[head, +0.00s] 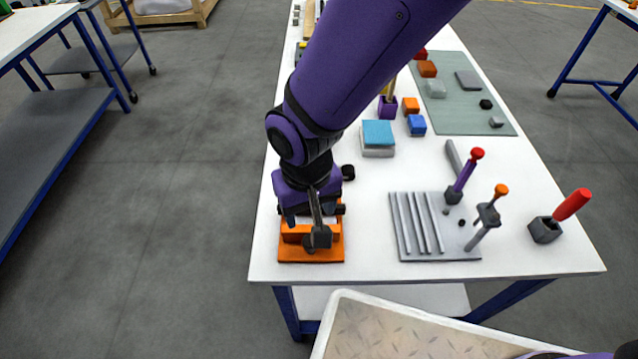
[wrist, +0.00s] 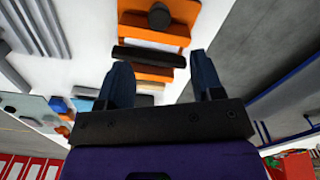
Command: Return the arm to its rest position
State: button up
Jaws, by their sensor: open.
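My gripper (head: 312,205) is at the end of my purple arm, pointing down above the front left of the white table (head: 360,245). It hangs over or just behind an orange fixture (head: 312,254) with a grey knob-like part (head: 318,238). In the wrist view my gripper (wrist: 163,78) shows two dark fingers spread apart, with nothing held between them. The orange fixture (wrist: 182,37) with a dark round part is beyond the fingers there, beside a black bar (wrist: 148,56). The head view does not show clearly whether the gripper touches the fixture.
A grey ribbed plate (head: 434,235), upright tools and a red-handled tool in a dark holder (head: 546,229) stand to the right. A blue-topped block (head: 378,134) and small blocks lie behind. A white tray (head: 345,325) is in front of the table. Open floor lies left.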

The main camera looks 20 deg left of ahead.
dwell(0.3)
jog(key=w+d+r+m+t+y, duration=0.1)
jog(key=w+d+r, duration=0.3)
jog(key=d+r, duration=0.25)
jog(key=w+d+r+m, duration=0.1)
jog(key=w+d+r, duration=0.2)
jog(key=d+r, duration=0.35)
jog(key=w+d+r+m+t+y, duration=0.1)
jog(key=w+d+r+m, duration=0.1)
jog(key=w+d+r, duration=0.45)
jog(key=s+d+r+m+t, duration=0.1)
jog(key=s+d+r, duration=0.1)
jog(key=s+d, duration=0.2)
jog(key=s+d+r+m+t+h, duration=0.1)
jog(key=s+d+r, duration=0.2)
jog(key=d, duration=0.8)
jog(key=s+d+r+m+t+h, duration=0.1)
jog(key=s+d+r+m, duration=0.1)
jog(key=s+d, duration=0.4)
jog(key=shift+d+r, duration=0.75)
jog(key=shift+d, duration=0.3)
